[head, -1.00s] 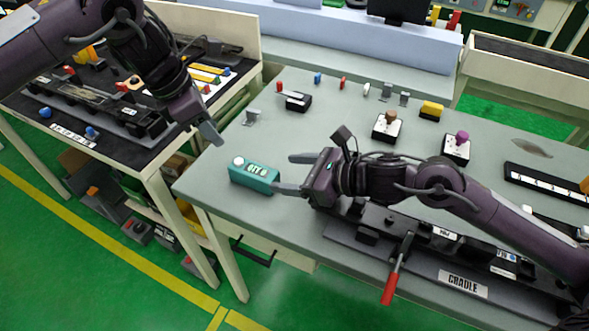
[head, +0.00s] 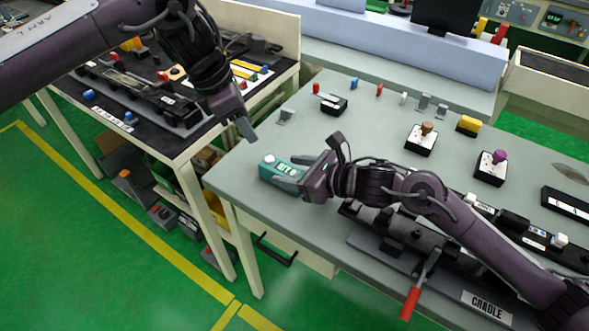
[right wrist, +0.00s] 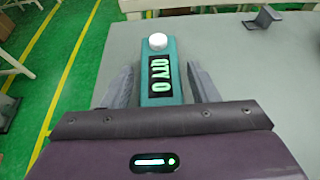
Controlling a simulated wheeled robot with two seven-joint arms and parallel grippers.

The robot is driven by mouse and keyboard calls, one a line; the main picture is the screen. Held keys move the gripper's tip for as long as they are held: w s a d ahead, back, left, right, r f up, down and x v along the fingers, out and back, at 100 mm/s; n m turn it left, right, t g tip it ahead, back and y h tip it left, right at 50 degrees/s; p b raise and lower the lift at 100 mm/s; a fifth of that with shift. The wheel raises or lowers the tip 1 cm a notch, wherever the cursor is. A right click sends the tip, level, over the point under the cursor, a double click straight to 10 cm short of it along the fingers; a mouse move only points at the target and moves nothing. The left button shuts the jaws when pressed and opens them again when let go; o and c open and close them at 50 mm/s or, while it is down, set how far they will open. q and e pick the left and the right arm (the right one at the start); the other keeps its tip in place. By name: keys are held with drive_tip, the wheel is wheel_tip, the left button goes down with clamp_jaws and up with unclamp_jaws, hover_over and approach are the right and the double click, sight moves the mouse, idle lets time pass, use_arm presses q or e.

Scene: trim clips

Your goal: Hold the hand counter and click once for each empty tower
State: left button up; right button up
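The hand counter (head: 281,170) is a teal box with a white button on its far end. It lies on the grey table near the left edge; in the right wrist view its display (right wrist: 160,72) reads "QTY 0". My right gripper (right wrist: 158,88) has one finger on each side of the counter's near part, with narrow gaps visible, so it looks open around it. In the head view the right gripper (head: 295,173) covers the counter's right end. My left gripper (head: 243,127) is raised above the gap between the tables, empty; its finger opening is unclear. I cannot identify any towers.
A black cradle fixture (head: 425,245) with a red-handled lever (head: 410,303) lies along the front edge. Small coloured posts, a brown-knobbed box (head: 421,138) and a purple-knobbed box (head: 491,168) stand farther back. A cluttered dark-topped bench (head: 150,135) is at left.

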drive_tip(key=c, duration=0.7)
use_arm(q)
clamp_jaws()
use_arm(e)
drive_tip(key=shift+c, duration=0.6)
idle(0.5)
